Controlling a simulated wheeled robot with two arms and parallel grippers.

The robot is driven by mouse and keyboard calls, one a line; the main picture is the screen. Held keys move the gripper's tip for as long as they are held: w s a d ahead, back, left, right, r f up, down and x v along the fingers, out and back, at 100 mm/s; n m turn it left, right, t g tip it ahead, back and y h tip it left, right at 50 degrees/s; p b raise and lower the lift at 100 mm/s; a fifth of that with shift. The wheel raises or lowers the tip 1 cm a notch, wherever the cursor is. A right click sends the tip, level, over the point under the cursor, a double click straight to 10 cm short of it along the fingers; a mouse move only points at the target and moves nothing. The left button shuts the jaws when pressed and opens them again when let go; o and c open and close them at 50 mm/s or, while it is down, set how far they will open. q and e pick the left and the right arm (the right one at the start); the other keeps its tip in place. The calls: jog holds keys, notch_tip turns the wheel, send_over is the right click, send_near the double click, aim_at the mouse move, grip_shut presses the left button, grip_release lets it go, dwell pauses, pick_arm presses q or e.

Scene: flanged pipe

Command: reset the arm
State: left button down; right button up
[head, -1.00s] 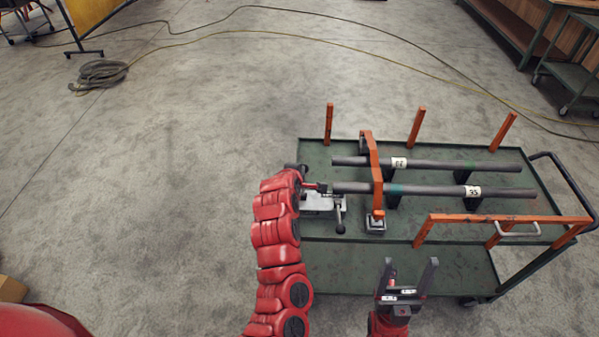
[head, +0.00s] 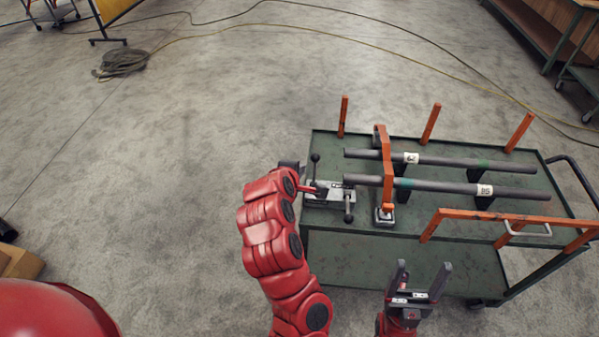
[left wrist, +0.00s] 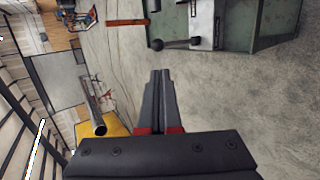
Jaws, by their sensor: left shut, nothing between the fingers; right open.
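My left arm (head: 272,235) reaches up to the cart's left end in the head view. Its gripper is mostly hidden there behind the red wrist. In the left wrist view my left gripper (left wrist: 160,75) has its fingers together, with nothing between them. A grey vise (head: 330,194) with ball-ended levers sits on the cart's left end, close to the arm's end; part of it shows in the wrist view (left wrist: 203,25). My right gripper (head: 424,266) is open and empty, in front of the cart's near side.
The green cart (head: 330,150) bears two dark pipes (head: 450,161) (head: 445,186) with white labels, under an orange clamp bar (head: 386,165). Orange posts (head: 431,125) and an orange rail (head: 500,218) stand at its edges. A cable coil (head: 122,62) lies far left. The floor at left is mostly clear.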

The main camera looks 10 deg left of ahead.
pick_arm(q)
jog(key=shift+s+a, duration=0.1)
jog(key=shift+s, duration=0.05)
jog(key=shift+s+r, duration=0.1)
dwell(0.4)
